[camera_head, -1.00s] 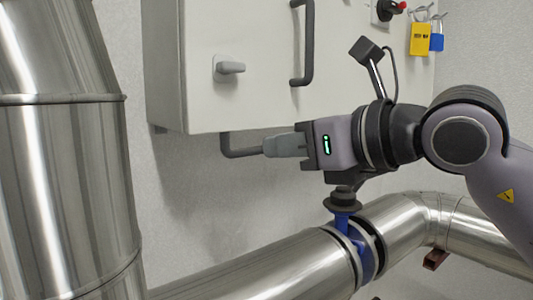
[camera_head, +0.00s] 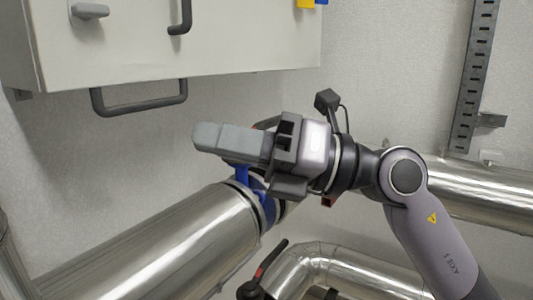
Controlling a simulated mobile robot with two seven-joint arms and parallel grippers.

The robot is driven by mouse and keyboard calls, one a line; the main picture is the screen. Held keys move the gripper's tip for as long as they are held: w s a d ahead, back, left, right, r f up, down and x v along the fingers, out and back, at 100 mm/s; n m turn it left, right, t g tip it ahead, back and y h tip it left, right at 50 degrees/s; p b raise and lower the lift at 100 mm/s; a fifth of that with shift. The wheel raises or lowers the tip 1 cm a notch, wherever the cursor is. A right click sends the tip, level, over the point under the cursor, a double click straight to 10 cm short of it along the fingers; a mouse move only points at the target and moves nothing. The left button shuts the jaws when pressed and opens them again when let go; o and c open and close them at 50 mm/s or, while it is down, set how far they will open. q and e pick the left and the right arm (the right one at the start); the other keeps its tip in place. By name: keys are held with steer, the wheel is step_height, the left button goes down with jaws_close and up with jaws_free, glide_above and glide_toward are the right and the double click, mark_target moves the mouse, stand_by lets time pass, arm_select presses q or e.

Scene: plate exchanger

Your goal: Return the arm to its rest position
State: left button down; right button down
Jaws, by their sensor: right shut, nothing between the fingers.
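My right gripper (camera_head: 208,137) is in the middle of the head view, with its fingers pointing left. It is shut with nothing between the fingers. It shows in front of the blue valve (camera_head: 264,203) on the large steel pipe and hides the valve's upper part. My right arm (camera_head: 430,225) comes in from the lower right and is bent at the joint right of the gripper. My left gripper is not in view.
A light grey cabinet (camera_head: 230,45) hangs at the upper left, with a dark handle (camera_head: 140,104) under it. A large steel pipe (camera_head: 165,245) runs below the gripper. A black lever with a red band (camera_head: 262,270) stands at the bottom. A perforated metal rail (camera_head: 474,75) is at the right.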

steer(key=w+d+f+m+t+h+p, duration=0.1)
steer(key=w+d+f+m+t+h, duration=0.25)
steer(key=d+f+m+t, duration=0.55)
steer(key=w+d+f+m+t+h+p, duration=0.15)
steer(key=f+m+t+h, duration=0.4)
steer(key=m, duration=0.75)
steer(key=w+d+f+m+t+h, duration=0.25)
steer(key=d+f+m+t, duration=0.3)
steer(key=f+m, duration=0.45)
steer(key=s+d+f+m+g+h+p, duration=0.1)
steer(key=s+d+f+m+g+h, duration=0.2)
steer(key=f, duration=0.4)
steer(key=s+d+f+m+g+h, duration=0.1)
steer(key=s+d+f+m+h, duration=0.1)
steer(key=d+f+m, duration=0.3)
steer(key=s+f+m+g+h, duration=0.1)
steer(key=s+f+g, duration=0.2)
steer(key=s+f, duration=0.4)
steer(key=s+d+f+m+g+p, duration=0.1)
steer(key=s+f+m+g, duration=0.1)
steer(key=s+f, duration=0.5)
steer(key=shift+d+f+g+h, duration=0.35)
steer(key=shift+f+g, duration=0.2)
steer(key=shift+g, duration=0.15)
